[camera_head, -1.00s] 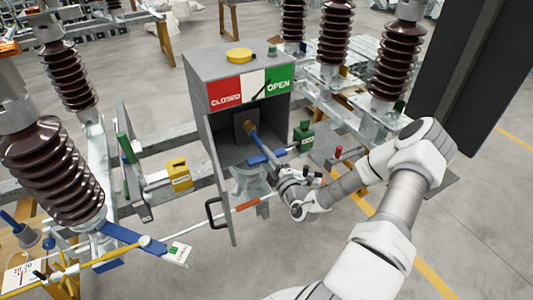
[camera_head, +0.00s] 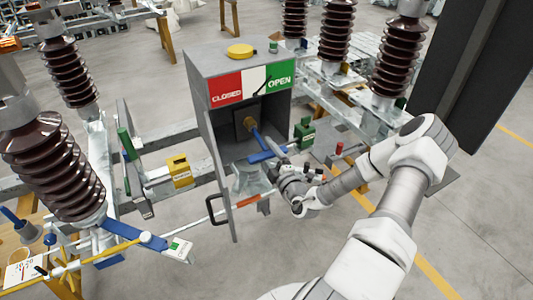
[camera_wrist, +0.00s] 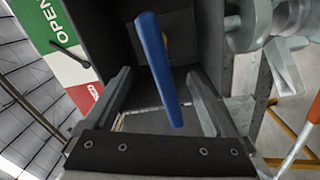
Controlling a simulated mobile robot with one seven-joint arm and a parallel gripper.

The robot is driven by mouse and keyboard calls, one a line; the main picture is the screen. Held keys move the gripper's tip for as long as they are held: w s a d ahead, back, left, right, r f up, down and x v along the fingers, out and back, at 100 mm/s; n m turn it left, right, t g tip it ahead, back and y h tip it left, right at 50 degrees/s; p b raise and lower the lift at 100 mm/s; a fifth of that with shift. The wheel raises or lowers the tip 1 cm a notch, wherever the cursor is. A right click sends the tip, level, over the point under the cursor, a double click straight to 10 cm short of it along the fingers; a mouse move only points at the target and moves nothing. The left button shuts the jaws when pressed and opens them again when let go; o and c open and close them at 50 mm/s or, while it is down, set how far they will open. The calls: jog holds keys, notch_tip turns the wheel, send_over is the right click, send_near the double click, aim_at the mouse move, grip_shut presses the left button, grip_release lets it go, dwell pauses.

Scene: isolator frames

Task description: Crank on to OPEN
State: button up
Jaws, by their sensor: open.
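The grey operating box (camera_head: 213,128) stands open at the front. A red CLOSED, white and green OPEN (camera_head: 280,80) plate is on its upper face. A dark pointer lies at the green section's left edge. The blue crank (camera_head: 257,141) sits on a brass-coloured shaft inside the box and slants down to the right, with a blue grip (camera_head: 262,156) at its lower end. My gripper (camera_head: 278,152) is at the box's mouth by that grip. In the wrist view, the blue bar (camera_wrist: 158,65) stands between the two spread fingers of my gripper (camera_wrist: 160,95), with gaps on both sides.
A yellow knob (camera_head: 240,51) sits on top of the box. A green padlock-like block (camera_head: 304,134) is to the right and a yellow one (camera_head: 179,171) to the left. The open door with a black handle (camera_head: 217,210) hangs at the lower left. Brown insulators (camera_head: 52,168) stand around.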

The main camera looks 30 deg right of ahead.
jog(key=shift+o, duration=0.5)
jog(key=shift+s, duration=0.15)
jog(key=shift+s+f, duration=0.1)
jog(key=shift+s, duration=0.2)
jog(key=s+b, duration=0.2)
jog(key=s, duration=1.4)
jog(key=shift+s+f+b, duration=0.2)
jog(key=shift+s+b, duration=0.05)
jog(key=shift+b, duration=0.15)
jog(key=shift+a, duration=0.1)
